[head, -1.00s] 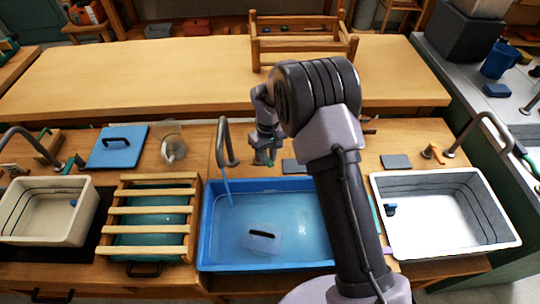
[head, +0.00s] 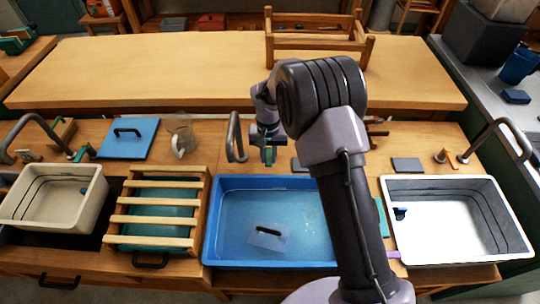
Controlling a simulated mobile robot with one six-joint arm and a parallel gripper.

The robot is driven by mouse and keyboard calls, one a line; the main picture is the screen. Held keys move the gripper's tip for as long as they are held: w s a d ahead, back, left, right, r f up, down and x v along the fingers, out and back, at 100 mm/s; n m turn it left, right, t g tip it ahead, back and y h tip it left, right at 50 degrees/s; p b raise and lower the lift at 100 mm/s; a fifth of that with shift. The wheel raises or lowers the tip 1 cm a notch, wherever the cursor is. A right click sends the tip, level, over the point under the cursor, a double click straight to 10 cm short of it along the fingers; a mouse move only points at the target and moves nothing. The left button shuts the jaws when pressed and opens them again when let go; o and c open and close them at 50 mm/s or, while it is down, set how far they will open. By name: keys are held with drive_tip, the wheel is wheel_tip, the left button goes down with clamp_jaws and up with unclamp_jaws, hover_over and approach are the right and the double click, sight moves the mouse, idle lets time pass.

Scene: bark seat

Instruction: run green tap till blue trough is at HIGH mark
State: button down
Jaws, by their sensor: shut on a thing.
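The blue trough (head: 212,258) stands in the bench at the middle and holds pale blue water. A pale plate with a dark handle (head: 268,232) shows in the water. A grey spout (head: 236,138) curves above the trough's back left, and no stream shows below it. My gripper (head: 268,148) is shut on the green tap handle (head: 268,157) behind the trough. My arm hides the trough's right side. I cannot make out the HIGH mark or the exact water level against it.
A slatted wooden rack (head: 152,217) over a teal container and a cream basin (head: 90,213) stand left. A white basin (head: 517,250) stands right. The long table (head: 160,70) is mostly clear.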

sight(268, 160)
idle(0.3)
drive_tip(key=c, duration=1.3)
unclamp_jaws()
wheel_tip(268, 160, up, 18)
drive_tip(key=p, duration=0.5)
drive_tip(key=shift+f+p, duration=0.25)
drive_tip(key=shift+p, duration=0.1)
